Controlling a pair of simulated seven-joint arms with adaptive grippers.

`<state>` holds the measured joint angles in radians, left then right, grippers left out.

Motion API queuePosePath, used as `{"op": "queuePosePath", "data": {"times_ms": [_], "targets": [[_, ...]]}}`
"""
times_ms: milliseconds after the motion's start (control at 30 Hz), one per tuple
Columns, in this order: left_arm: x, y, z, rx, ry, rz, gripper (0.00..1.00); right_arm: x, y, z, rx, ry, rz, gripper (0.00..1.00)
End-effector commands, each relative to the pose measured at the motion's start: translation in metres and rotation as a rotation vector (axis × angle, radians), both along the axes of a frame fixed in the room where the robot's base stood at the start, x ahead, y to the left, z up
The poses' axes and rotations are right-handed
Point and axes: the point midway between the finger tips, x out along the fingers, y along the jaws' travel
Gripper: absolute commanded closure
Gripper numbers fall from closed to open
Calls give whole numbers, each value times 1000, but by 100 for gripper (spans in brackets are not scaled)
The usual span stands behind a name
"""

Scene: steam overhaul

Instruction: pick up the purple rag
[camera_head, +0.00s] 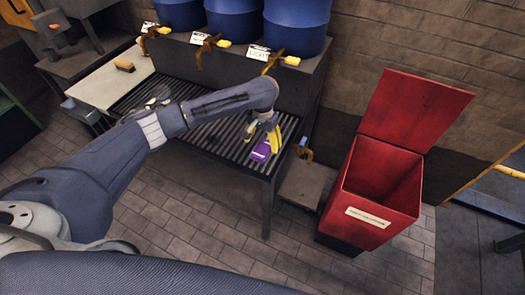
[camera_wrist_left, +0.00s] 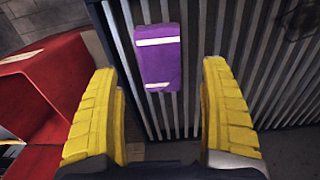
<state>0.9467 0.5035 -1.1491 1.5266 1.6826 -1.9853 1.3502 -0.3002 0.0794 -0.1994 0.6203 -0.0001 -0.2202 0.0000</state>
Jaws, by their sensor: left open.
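The purple rag (camera_head: 262,151) lies on the slatted bench top near its right end. It has white stripes. In the left wrist view the rag (camera_wrist_left: 160,62) lies flat on the slats, ahead of and between the two yellow fingers. My left gripper (camera_head: 272,137) is over the bench's right end, beside the rag in the head view. In the left wrist view my left gripper (camera_wrist_left: 160,115) is open with nothing between its fingers. I cannot tell its exact height above the slats. My right gripper is not in view.
A red bin (camera_head: 370,200) with its lid raised stands right of the slatted bench (camera_head: 222,143). Blue barrels (camera_head: 296,25) with yellow-handled taps stand behind the bench. A small brush (camera_head: 125,66) lies on the pale board at left. Dark round items lie on the slats farther left.

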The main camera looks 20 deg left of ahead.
Motion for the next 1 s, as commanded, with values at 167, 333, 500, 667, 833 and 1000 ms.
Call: {"op": "queuePosePath", "data": {"times_ms": [167,333,500,667,833,1000], "targets": [[-3,0,-25,-1,4,1,20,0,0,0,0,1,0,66],[-2,1,-40,0,3,1,20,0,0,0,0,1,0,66],[-1,1,-44,0,1,2,20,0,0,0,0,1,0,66],[-1,1,-44,0,1,1,20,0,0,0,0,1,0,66],[-1,1,-44,0,1,1,36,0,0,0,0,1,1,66],[-1,1,-44,0,1,1,55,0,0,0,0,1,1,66]]}}
